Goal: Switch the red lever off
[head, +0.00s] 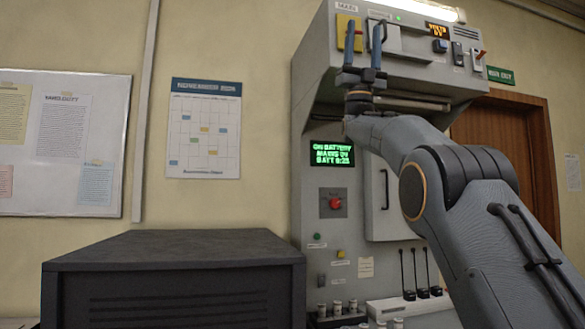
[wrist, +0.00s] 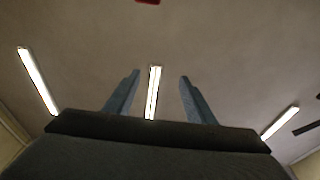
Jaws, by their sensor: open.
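My gripper (head: 364,25) is raised at the top left of the console's upper panel, fingers pointing up and apart, with nothing seen between them. It overlaps a yellow plate (head: 342,32) under a label that seems to read MAINS. In the wrist view both fingers (wrist: 160,88) stand open against the ceiling. A red piece (wrist: 148,2) shows at the top edge there, beyond the fingertips; it may be the lever's handle, but most of it is cut off. In the head view no large red lever shows at the yellow plate; my gripper may hide it. A small red-tipped switch (head: 481,54) sits farther right.
A green screen (head: 332,153) reads on battery, mains 0V. Below it is a red knob (head: 335,203). The upper panel overhangs the lower console. A dark cabinet (head: 175,245) stands at front left. A small black switch (head: 458,54) sits beside the red-tipped one.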

